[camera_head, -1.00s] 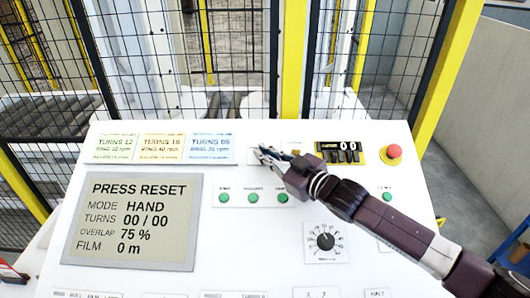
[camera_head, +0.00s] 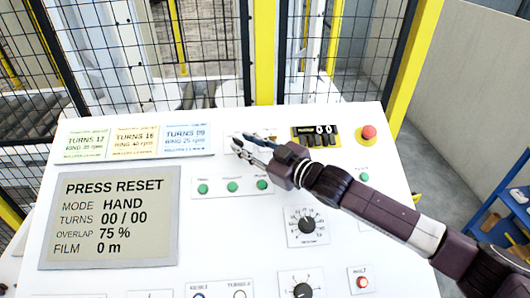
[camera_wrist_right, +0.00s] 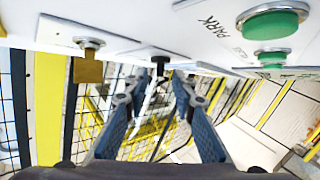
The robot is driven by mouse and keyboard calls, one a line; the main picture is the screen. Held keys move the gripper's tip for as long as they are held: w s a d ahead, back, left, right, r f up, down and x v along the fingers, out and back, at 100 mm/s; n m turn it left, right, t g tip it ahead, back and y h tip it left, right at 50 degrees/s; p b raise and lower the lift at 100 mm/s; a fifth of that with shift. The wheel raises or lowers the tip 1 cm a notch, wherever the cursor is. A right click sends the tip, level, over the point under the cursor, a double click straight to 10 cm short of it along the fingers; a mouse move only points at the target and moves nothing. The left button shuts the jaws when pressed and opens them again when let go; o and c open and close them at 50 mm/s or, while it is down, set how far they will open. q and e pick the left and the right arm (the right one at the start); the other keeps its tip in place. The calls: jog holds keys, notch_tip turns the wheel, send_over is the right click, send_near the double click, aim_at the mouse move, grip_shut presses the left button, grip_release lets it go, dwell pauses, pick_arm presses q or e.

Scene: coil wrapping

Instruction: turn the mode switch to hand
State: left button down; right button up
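The panel's display (camera_head: 108,218) reads MODE HAND under PRESS RESET. My right gripper (camera_head: 242,140) is over the upper middle of the white panel, right of the TURNS 09 card. In the wrist view its two blue-grey fingers (camera_wrist_right: 157,78) are apart. A small black knob (camera_wrist_right: 160,56) sticks out of the panel between and just beyond the fingertips; it may be the mode switch. I see no clear contact with it. Its handle direction cannot be read, and in the head view the gripper largely hides this spot. My left gripper is not in view.
A brass key-like part (camera_wrist_right: 88,62) and green buttons (camera_wrist_right: 272,22) flank the fingers. A mesh fence (camera_head: 190,40) stands behind.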

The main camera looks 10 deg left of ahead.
jog(key=v, duration=1)
jog(key=shift+f, duration=0.1)
